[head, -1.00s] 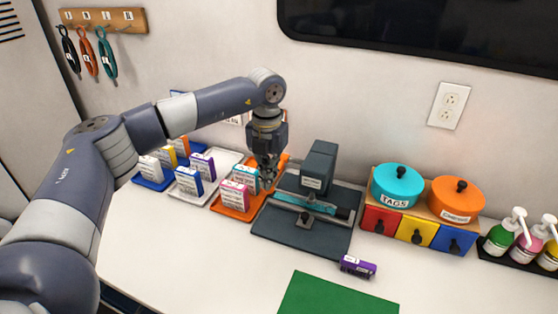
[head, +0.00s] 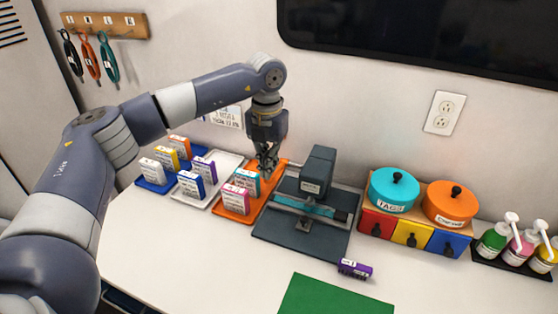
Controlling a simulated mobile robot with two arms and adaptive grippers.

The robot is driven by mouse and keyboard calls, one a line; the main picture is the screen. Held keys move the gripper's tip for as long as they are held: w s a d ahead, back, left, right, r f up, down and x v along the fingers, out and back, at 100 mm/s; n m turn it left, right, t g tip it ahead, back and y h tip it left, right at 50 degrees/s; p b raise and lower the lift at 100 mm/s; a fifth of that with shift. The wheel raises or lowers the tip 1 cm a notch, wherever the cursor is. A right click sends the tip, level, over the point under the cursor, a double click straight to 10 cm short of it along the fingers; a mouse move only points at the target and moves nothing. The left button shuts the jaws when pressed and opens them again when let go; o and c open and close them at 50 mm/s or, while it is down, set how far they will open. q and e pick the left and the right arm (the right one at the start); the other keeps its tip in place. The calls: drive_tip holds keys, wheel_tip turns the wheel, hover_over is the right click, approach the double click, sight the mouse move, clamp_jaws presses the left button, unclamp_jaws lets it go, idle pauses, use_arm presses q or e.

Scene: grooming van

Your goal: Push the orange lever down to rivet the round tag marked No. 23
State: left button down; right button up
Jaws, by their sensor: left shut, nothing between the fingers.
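The dark grey press (head: 318,170) stands on its dark base plate (head: 275,232) in the middle of the counter. A teal strap (head: 318,210) lies across it under the head. A small dark square piece (head: 303,225) is at the front of the base. I cannot make out an orange lever or the round tag No. 23. My left gripper (head: 266,170) points down, shut and empty, just left of the press head and above the back of the orange tray (head: 230,212). It looks apart from the press. My right gripper is not in view.
A teal box (head: 247,181) and a pink box (head: 236,198) stand on the orange tray. White and blue trays with boxes are farther left. A purple block (head: 355,268) and a green mat (head: 335,297) lie in front. Drawers with round tins (head: 394,188) and bottles (head: 493,240) stand right.

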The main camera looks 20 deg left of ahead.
use_arm(q)
wheel_tip(320, 180, up, 7)
drive_tip(key=p, duration=0.4)
drive_tip(key=shift+r, duration=0.2)
idle(0.5)
